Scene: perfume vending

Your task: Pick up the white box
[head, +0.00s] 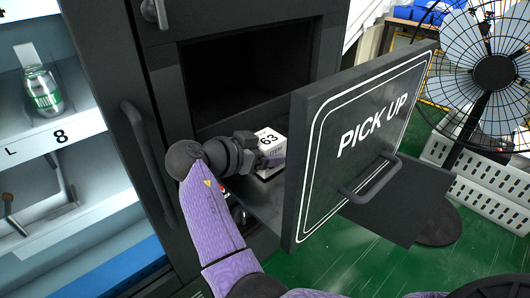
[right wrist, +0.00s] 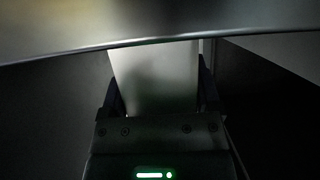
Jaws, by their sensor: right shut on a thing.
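The white box (head: 271,141), marked 63, is in the opening of the dark pick-up compartment. My right gripper (head: 262,153) reaches in from the left past the open door and is shut on the box. In the right wrist view the pale box (right wrist: 155,78) stands between the two dark fingers of my right gripper (right wrist: 158,98). Its lower part is hidden behind the gripper body. My left gripper is not in view.
The open door (head: 365,135) marked PICK UP stands close to the right of my arm, with a handle (head: 371,182) on it. A fan (head: 492,75) and white crates (head: 500,185) are at the right. Green floor (head: 350,262) shows below.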

